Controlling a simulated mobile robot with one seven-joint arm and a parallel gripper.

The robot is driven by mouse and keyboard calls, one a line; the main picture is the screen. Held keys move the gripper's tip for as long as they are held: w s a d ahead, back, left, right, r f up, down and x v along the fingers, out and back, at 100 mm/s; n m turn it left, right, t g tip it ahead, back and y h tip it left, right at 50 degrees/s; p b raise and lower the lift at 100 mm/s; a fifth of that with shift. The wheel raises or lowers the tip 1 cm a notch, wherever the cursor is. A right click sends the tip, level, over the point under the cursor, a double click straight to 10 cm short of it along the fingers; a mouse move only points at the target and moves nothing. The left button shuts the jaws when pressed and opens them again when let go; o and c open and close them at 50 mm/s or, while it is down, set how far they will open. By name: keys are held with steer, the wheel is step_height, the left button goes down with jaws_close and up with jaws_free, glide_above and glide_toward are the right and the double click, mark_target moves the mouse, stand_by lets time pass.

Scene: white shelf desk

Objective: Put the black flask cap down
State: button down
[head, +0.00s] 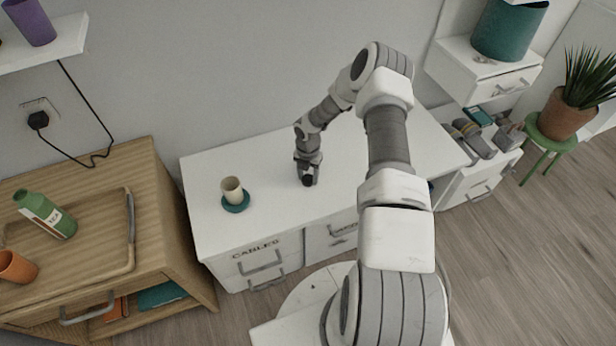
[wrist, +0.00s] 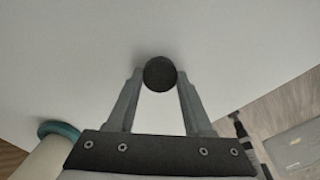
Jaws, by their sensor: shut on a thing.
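The black flask cap (wrist: 160,74) is a small round dark piece between the two fingertips of my gripper (wrist: 160,78) in the wrist view. The fingers are shut on it. In the head view my gripper (head: 308,178) points down over the white desk top (head: 270,160), with the dark cap (head: 308,181) at its tip. It is low over the desk, and I cannot tell whether the cap touches the surface.
The desk around my gripper is clear. A wooden cabinet (head: 170,200) with a tray and a green bottle (head: 45,215) stands at the left.

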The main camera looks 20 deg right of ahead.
steer(key=shift+f, duration=0.15)
steer(key=shift+c, duration=1.5)
jaws_free()
